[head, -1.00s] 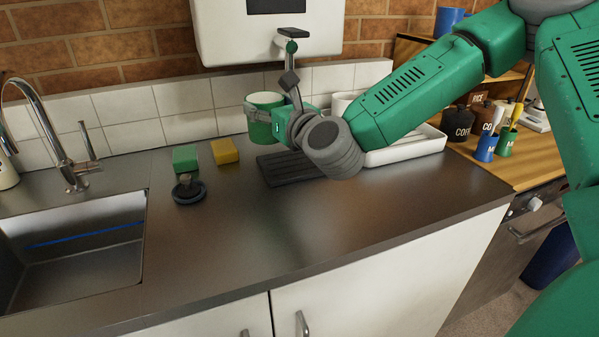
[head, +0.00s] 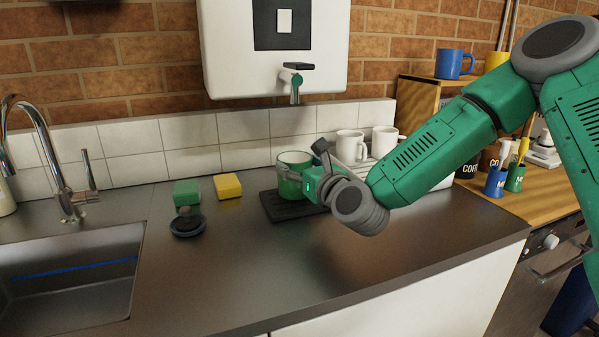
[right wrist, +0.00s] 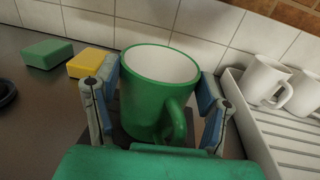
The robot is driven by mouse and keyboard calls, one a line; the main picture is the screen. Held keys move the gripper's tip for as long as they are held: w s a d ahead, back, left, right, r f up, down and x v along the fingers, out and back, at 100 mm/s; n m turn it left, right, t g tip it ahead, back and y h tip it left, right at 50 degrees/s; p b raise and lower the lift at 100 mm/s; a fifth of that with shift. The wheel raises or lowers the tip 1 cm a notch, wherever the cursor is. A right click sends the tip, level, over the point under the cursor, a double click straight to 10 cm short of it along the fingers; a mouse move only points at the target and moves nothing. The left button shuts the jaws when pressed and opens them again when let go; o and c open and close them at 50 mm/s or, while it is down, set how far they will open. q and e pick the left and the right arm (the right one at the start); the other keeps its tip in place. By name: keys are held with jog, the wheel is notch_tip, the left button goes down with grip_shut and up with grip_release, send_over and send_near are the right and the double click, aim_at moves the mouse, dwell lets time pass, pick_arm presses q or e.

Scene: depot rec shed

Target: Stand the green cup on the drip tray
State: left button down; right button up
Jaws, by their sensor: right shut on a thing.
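The green cup (head: 289,187), white inside, is upright at the drip tray in the head view. It also fills the middle of the right wrist view (right wrist: 150,95), mouth up, its handle toward my palm. My right gripper (head: 304,178) is shut on the cup, with one finger on each side of it (right wrist: 157,82). The dark ribbed drip tray (head: 288,211) lies on the counter under the cup. The cup's base is at or just above the tray; I cannot tell whether they touch. My left gripper is not in view.
A white water heater with a tap (head: 295,82) hangs above the tray. Left are a green sponge (head: 187,191), a yellow sponge (head: 228,186), a dark round item (head: 187,226) and the sink (head: 70,275). White mugs (head: 350,146) stand right, on a white rack (right wrist: 285,140). The front counter is clear.

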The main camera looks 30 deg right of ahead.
jog(key=shift+w+f, duration=0.1)
jog(key=shift+f, duration=0.3)
jog(key=o, duration=1.5)
jog(key=shift+f, duration=0.1)
